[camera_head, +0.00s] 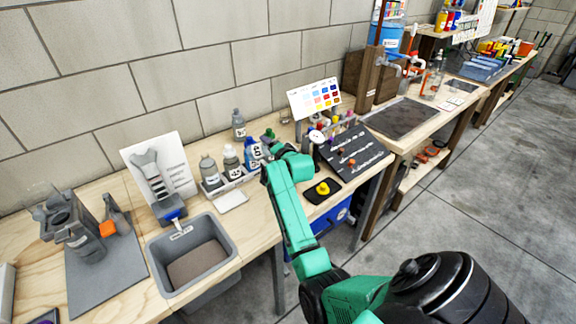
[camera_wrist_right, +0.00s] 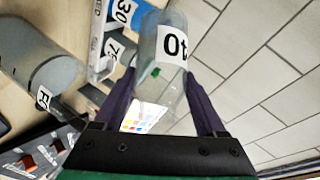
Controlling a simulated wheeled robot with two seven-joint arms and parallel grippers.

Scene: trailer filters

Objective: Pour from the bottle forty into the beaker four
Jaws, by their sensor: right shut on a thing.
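My right gripper shows at the bottom of the right wrist view (camera_wrist_right: 163,108), its two dark fingers shut around the clear bottle forty (camera_wrist_right: 172,70). The bottle's white label reads 40 upside down, and a small green patch shows through the glass. In the head view the green right arm reaches to the back of the bench, beside the row of bottles; I cannot make out its fingertips or the held bottle there for sure. I cannot pick out beaker four with certainty. My left gripper is not in view.
Labelled bottles, including a white-capped one (camera_head: 231,162) and a blue one (camera_head: 253,152), stand left of my right arm. A grey labelled cylinder (camera_wrist_right: 42,65) is close by in the wrist view. A grey bin (camera_head: 226,238) and a black tray (camera_head: 352,152) flank the arm.

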